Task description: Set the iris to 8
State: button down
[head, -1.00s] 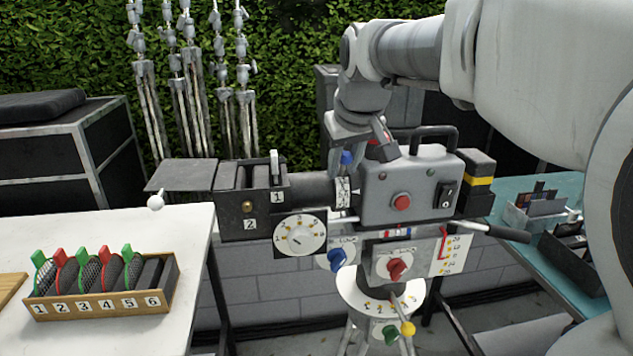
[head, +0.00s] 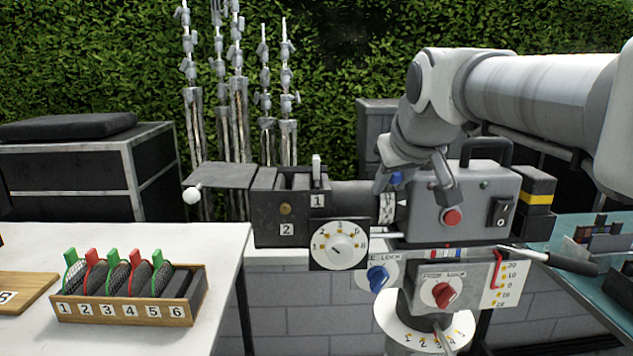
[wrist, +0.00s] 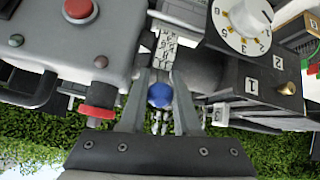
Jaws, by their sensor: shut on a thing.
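The iris ring is a white band with small black numbers (head: 387,208) around the dark lens barrel, left of the grey camera body (head: 465,200). A blue knob (head: 396,178) sticks up from the ring. My gripper (head: 418,182) reaches down from above at the ring. In the wrist view, the fingers (wrist: 160,88) stand on both sides of the blue knob (wrist: 160,96) and are shut on it. The number band (wrist: 165,50) shows just beyond the fingertips, but its figures are too small to read surely.
A white numbered dial (head: 340,244) sits on the matte box (head: 285,215). Blue (head: 378,277) and red (head: 444,294) lock knobs are below the camera. The camera's top handle (head: 487,148) stands close right of my gripper. A filter rack (head: 130,312) is on the white table.

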jog(key=c, duration=0.9)
grip_release()
jog(key=shift+r, duration=0.1)
jog(key=p+v, duration=0.3)
jog(key=v, duration=1.4)
jog(key=shift+s, duration=0.2)
jog(key=s+f+g+p, duration=0.1)
jog(key=s+f+p, duration=0.2)
jog(key=f, duration=0.2)
jog(key=s+f+m+g+p, duration=0.1)
jog(key=s+f+p, duration=0.2)
jog(key=f+p, duration=0.1)
jog(key=s+f+m+g+p, duration=0.1)
jog(key=s+f+p, duration=0.2)
jog(key=f, duration=0.3)
jog(key=shift+s+f+p, duration=0.3)
jog(key=shift+s, duration=0.15)
